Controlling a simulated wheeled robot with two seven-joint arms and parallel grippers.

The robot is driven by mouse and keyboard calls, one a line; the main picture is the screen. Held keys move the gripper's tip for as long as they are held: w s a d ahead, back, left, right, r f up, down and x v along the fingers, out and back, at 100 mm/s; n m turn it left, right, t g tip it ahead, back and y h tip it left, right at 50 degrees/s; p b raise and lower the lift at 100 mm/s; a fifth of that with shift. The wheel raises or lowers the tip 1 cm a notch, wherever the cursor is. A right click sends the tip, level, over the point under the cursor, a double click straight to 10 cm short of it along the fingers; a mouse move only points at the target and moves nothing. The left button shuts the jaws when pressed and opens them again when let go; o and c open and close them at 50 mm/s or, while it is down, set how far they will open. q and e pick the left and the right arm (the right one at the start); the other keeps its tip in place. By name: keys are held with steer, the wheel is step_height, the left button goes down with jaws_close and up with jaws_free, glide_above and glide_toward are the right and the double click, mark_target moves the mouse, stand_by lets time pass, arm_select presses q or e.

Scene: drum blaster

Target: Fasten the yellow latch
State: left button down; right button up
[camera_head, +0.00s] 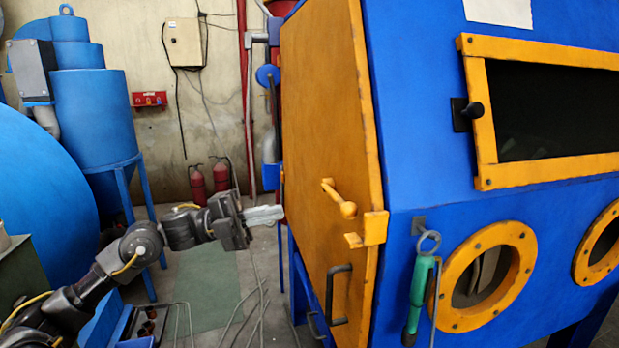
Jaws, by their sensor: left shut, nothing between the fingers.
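The yellow latch (341,198) is a lever with a round knob, on the yellow side door (325,120) of the blue blasting cabinet (420,110). The lever slants down to the right, its knob close to the door's front edge. A yellow catch bracket (368,232) sits at that edge, just below and right of the knob; I cannot tell whether they touch. My left gripper (280,214) is shut and empty, left of the door and apart from the latch, at about the latch's height. My right gripper is not in view.
A black door handle (338,294) is below the latch. A green tool (420,290) hangs on the cabinet front beside a yellow-ringed port (485,277). Blue tanks (93,110) stand at the left. Cables lie on the floor, which is otherwise fairly open left of the door.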

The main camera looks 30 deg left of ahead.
arm_select(q)
step_height(320, 180, up, 2)
steer(key=d+n+t+h+p, duration=0.1)
steer(key=d+n+t+p, duration=0.1)
steer(key=n+p, duration=0.35)
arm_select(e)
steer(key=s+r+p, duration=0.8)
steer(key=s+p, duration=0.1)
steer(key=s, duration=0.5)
arm_select(q)
step_height(320, 180, up, 7)
steer(key=n+t+y+p, duration=0.45)
steer(key=n+t, duration=0.25)
steer(key=n, duration=1)
glide_above(338, 203)
steer(key=s+a, duration=0.2)
steer(key=a, duration=0.1)
steer(key=f, duration=0.1)
steer(key=d+f+p, duration=0.1)
steer(key=f, duration=0.1)
steer(key=shift+w+d+f+h+p, duration=0.15)
steer(key=shift+w+f+h+p, duration=0.1)
steer(key=shift+w+h+p, duration=0.15)
steer(key=shift+d+f, duration=0.1)
steer(key=shift+f, duration=0.5)
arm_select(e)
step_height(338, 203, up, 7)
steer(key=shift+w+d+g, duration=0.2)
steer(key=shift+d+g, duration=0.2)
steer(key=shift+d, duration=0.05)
